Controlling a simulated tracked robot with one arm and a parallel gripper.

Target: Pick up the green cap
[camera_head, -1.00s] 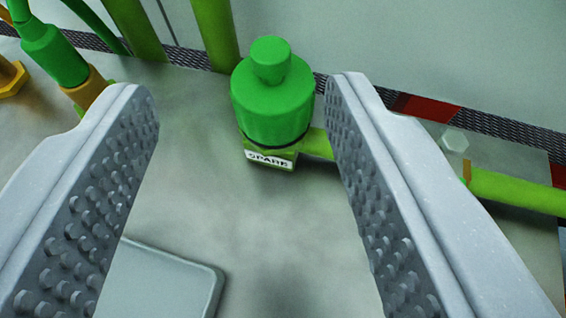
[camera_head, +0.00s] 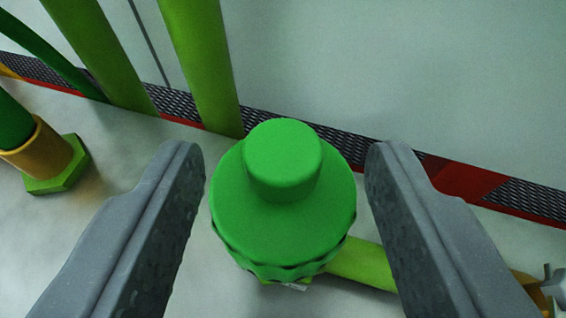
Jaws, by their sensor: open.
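The green cap (camera_head: 283,205) stands upright in the middle of the view, with a narrower round knob on its top and a wider scalloped lower edge. It sits on a mount whose label is almost fully hidden under it. My gripper (camera_head: 283,165) is open, with one finger to the left of the cap and one to the right. The fingertips reach about level with the cap's knob in the picture. A gap shows on each side between finger and cap, so neither finger appears to touch it.
A light green pipe (camera_head: 362,262) runs right from below the cap, behind the right finger. Two green uprights (camera_head: 205,65) stand behind it. A green hose with a brass fitting (camera_head: 40,150) is at left. A red and dark mesh strip (camera_head: 470,185) borders the pale wall.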

